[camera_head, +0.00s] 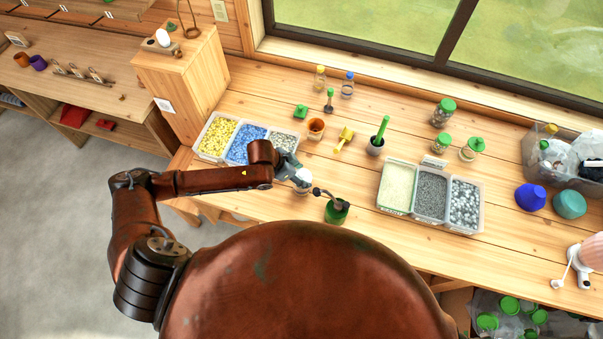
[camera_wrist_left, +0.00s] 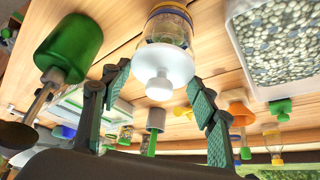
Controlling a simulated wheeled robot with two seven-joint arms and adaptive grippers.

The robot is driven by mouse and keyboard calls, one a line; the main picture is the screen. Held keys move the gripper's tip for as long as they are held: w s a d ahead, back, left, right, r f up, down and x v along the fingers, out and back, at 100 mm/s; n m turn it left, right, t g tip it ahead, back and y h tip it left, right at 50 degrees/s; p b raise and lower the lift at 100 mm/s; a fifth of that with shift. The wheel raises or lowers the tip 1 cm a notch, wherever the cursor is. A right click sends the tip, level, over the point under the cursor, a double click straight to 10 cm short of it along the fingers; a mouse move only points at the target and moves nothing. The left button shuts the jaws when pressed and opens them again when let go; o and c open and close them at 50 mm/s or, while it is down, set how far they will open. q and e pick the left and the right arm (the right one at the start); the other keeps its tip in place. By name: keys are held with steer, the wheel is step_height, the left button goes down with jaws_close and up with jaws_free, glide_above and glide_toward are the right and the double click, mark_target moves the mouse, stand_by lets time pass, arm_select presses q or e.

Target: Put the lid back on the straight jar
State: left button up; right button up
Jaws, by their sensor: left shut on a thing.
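A white lid with a round knob (camera_wrist_left: 166,66) is between the fingertips of my left gripper (camera_wrist_left: 160,80), which is shut on it; the lid also shows in the head view (camera_head: 303,176). A clear glass jar (camera_wrist_left: 170,22) with a bluish rim lies directly beyond the lid in the left wrist view, lined up with it. The lid covers the jar's mouth from this angle; I cannot tell whether it rests on the rim or hangs just above it. In the head view my left gripper (camera_head: 297,172) mostly hides the jar. My right gripper is not in view.
Bins of yellow, blue and grey pieces (camera_head: 198,150) are behind left; another bin set (camera_head: 381,207) is right. An orange cup (camera_head: 316,129) and green-lidded jars (camera_head: 443,113) stand further back.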

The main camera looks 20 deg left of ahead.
arm_select(q)
steer(key=shift+p, duration=0.45)
stand_by(0.6)
stand_by(0.4)
steer(key=o, duration=1)
steer(key=shift+o, duration=0.8)
steer(key=o, duration=0.3)
steer(key=shift+o, duration=0.2)
steer(key=shift+r+p, duration=3.5)
steer(key=shift+p, duration=0.4)
